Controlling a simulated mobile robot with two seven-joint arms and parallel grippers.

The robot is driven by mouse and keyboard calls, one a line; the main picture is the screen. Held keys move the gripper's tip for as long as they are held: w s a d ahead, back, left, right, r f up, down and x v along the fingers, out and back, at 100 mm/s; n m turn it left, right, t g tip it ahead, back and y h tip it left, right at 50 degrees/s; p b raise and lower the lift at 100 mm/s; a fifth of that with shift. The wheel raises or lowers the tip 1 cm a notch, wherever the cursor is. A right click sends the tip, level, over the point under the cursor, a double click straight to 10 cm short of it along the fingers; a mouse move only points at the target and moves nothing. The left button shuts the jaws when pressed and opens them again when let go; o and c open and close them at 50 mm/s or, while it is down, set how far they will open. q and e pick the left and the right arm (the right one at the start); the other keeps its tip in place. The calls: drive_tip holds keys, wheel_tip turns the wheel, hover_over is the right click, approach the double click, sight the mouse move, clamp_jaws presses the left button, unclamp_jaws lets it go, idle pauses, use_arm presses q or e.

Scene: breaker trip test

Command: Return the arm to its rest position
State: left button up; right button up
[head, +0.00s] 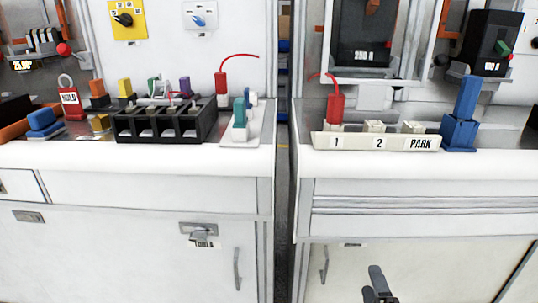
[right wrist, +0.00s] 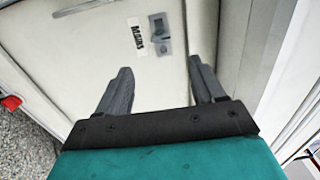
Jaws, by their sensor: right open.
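My right gripper (head: 378,283) shows at the bottom of the head view, low in front of the right cabinet's doors and below the counter. In the right wrist view its two dark fingers (right wrist: 160,72) stand apart with nothing between them. Beyond them is a pale cabinet front (right wrist: 90,60) with a metal latch (right wrist: 161,32) and a label. The gripper appears clear of the cabinet, though the exact gap is hard to judge. My left gripper is in neither view.
The right counter bears a white strip marked 1, 2 and PARK (head: 375,143), a red plug (head: 336,107) and a blue block (head: 461,130). The left counter bears a black rack (head: 165,125) and small coloured parts. A narrow gap (head: 283,190) separates the cabinets. Door handles (head: 324,264) stick out.

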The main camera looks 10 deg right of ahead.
drive_tip(key=s+a+f+n+g+y, duration=0.1)
drive_tip(key=s+a+n+g+y, duration=0.3)
drive_tip(key=a+n, duration=0.65)
drive_tip(key=s+a+f+n+g+y, duration=0.1)
drive_tip(key=s+a+n+g+y, duration=0.2)
drive_tip(key=s+a+n, duration=0.7)
use_arm(q)
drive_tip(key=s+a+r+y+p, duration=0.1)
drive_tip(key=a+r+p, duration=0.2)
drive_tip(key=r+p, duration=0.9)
drive_tip(key=p, duration=0.5)
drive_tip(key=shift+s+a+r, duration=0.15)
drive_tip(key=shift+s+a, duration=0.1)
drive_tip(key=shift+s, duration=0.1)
use_arm(e)
drive_tip(key=w+d+r+n, duration=0.1)
drive_tip(key=d+r, duration=0.2)
drive_tip(key=r, duration=0.3)
drive_tip(key=d+r+n+h, duration=0.1)
drive_tip(key=d+r, duration=0.2)
drive_tip(key=r, duration=0.3)
drive_tip(key=shift+w+d+n, duration=0.35)
